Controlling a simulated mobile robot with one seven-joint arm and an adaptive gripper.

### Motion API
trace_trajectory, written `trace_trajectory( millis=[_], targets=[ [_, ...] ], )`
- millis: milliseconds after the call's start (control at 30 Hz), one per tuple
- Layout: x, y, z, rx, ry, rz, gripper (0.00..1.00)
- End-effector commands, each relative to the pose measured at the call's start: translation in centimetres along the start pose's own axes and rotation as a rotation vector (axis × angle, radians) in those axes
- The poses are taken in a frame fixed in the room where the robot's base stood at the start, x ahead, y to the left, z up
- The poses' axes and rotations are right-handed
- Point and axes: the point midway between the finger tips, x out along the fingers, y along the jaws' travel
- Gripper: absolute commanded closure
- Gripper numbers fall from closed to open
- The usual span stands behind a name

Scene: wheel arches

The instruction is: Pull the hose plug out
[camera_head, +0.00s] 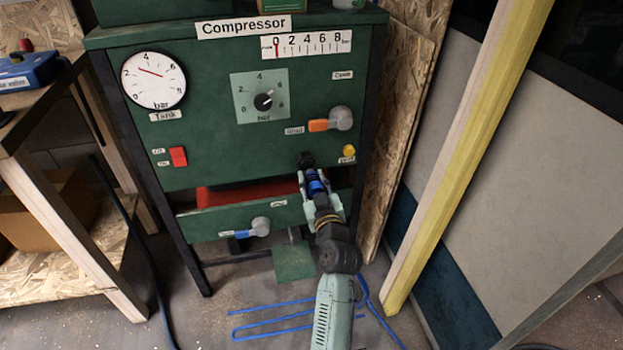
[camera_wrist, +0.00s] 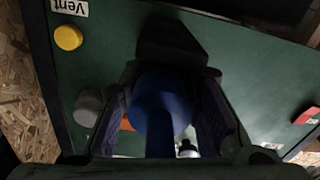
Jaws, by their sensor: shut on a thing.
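The hose plug is the blue piece (camera_wrist: 163,105) between my gripper's fingers in the wrist view; it also shows as blue in the head view (camera_head: 315,183). My gripper (camera_head: 317,188) is shut on it, in front of the lower right of the green compressor panel (camera_head: 215,110). In the wrist view my gripper's fingers (camera_wrist: 170,115) stand on both sides of the plug. A dark socket (camera_head: 305,159) lies just beyond the plug. Whether the plug is still seated in it cannot be told. A blue hose (camera_head: 275,309) lies in loops on the floor.
A yellow vent button (camera_head: 348,151) and an orange-handled valve (camera_head: 330,122) sit near my gripper on the panel. A blue-handled valve (camera_head: 250,228) is below left. A yellow-edged post (camera_head: 450,160) stands at right, a wooden bench (camera_head: 60,250) at left.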

Motion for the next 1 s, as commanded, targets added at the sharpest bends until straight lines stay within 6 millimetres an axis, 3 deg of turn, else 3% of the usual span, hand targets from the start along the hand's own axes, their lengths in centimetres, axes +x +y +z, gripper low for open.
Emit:
trace_trajectory(
  millis=[100,133,400,767,1000],
  targets=[
    [-0.2,-0.1,0.2,0.002,-0.005,-0.002,1.0],
    [-0.2,-0.1,0.2,0.002,-0.005,-0.002,0.68],
    [-0.1,-0.1,0.2,0.001,-0.004,-0.001,0.5],
    [-0.4,0.0,0.2,0.002,-0.004,-0.001,0.49],
    [-4.2,0.0,0.3,0.003,-0.007,0.002,0.49]
  ],
)
